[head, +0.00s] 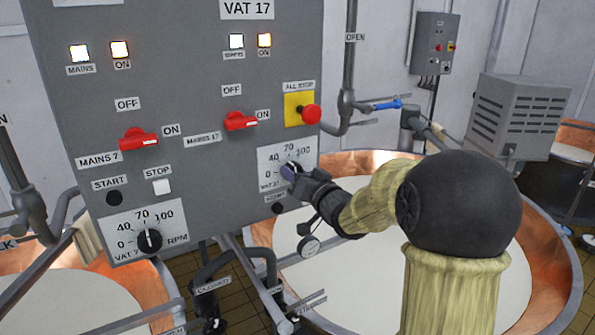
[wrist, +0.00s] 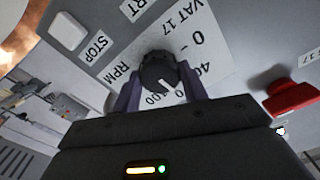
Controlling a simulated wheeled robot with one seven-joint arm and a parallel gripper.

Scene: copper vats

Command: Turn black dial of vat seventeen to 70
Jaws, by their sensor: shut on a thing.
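The black dial (wrist: 158,72) of vat seventeen sits on a white scale plate (wrist: 222,50) marked 0, 40, 70, 100 and RPM. My gripper (wrist: 158,90) is shut on the dial, one purple finger on each side. In the wrist view the dial's white line points down, toward the 70-to-100 side of the scale; the 70 is partly hidden by a finger, so I cannot tell the exact setting. In the head view my gripper (head: 290,172) covers the dial, and the plate (head: 305,155) shows around it.
The grey panel (head: 200,190) also bears a second black dial (head: 149,241) at lower left, red switches (head: 138,139) (head: 240,121), a white stop button (head: 161,187) and a red all-stop knob (head: 311,114) just above my gripper. A copper vat (head: 560,260) stands beneath my arm.

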